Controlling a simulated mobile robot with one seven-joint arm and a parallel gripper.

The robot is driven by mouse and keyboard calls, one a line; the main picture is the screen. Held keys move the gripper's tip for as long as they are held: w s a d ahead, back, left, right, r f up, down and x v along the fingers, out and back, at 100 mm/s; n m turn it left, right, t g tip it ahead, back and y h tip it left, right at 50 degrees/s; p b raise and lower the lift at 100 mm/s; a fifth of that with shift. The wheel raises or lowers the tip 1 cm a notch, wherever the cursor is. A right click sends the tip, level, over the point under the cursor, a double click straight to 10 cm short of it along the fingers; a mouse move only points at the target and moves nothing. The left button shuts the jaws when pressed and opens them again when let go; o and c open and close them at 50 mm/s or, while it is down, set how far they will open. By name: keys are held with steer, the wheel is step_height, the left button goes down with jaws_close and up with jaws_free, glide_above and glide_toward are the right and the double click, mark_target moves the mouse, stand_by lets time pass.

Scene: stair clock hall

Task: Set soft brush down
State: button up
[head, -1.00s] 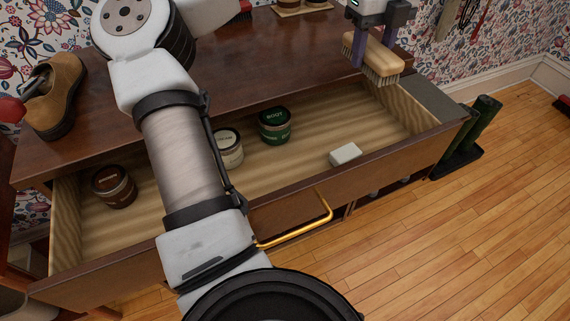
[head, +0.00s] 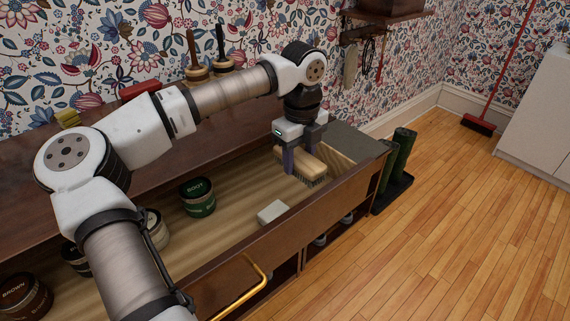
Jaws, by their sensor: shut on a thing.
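A grey panel (head: 352,141) lies beside the brush. Dark green boots (head: 394,165) stand right of the cabinet.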

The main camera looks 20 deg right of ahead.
step_height(320, 180, down, 3)
steer(key=shift+f, duration=0.15)
steer(key=w, duration=0.2)
steer(key=w+a+p, duration=0.1)
steer(key=w, duration=0.1)
steer(key=shift+a, duration=0.2)
steer(key=shift+s+f, duration=0.2)
steer(key=shift+f, duration=0.45)
steer(key=shift+f+b, duration=0.45)
steer(key=shift+f, duration=0.2)
steer(key=o, duration=1)
steer(key=shift+r, duration=0.1)
steer(key=shift+r, duration=0.1)
